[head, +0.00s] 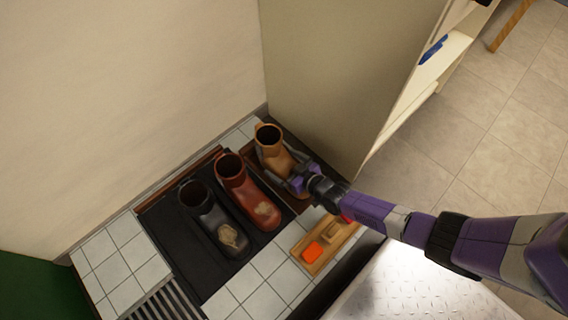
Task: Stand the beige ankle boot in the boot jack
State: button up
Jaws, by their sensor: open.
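The beige ankle boot (271,151), tan in this light, stands upright at the back right with its dark opening facing up. My gripper (286,172) is open at the boot's front and toe, with grey finger parts close beside it. I cannot tell whether the fingers touch the boot. A dark brown board (303,204) shows beside the toe and may be the boot jack. The boot and my gripper hide most of it, so how the boot sits in it is unclear.
A red-brown boot (232,176) and a black boot (199,203) stand to the left on a black mat (165,233). A wooden tray (313,268) with small coloured blocks lies in front. Walls close off the back and a cabinet side the right. White tiles (235,291) lie bare in front.

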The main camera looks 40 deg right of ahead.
jog(key=shift+r, duration=0.25)
jog(key=p+v, duration=0.6)
jog(key=v, duration=0.5)
jog(key=shift+p, duration=0.35)
jog(key=shift+s+r, duration=0.25)
jog(key=shift+s, duration=0.3)
jog(key=s+a+r+n+y, duration=0.1)
jog(key=s+a+r+n, duration=0.15)
jog(key=s+r, duration=1.1)
jog(key=s+a+r, duration=0.2)
jog(key=a+r, duration=0.2)
jog(key=r, duration=0.3)
jog(key=s+a+r+m, duration=0.1)
jog(key=s+a+r, duration=0.1)
jog(key=r, duration=0.6)
jog(key=s+a+r+m+t+h, duration=0.1)
jog(key=s+a+r, duration=0.1)
jog(key=a+r, duration=0.3)
notch_tip(320, 180, up, 3)
jog(key=shift+s+a+r, duration=0.15)
jog(key=shift+s+a, duration=0.05)
jog(key=shift+a, duration=0.1)
jog(key=shift+m, duration=0.25)
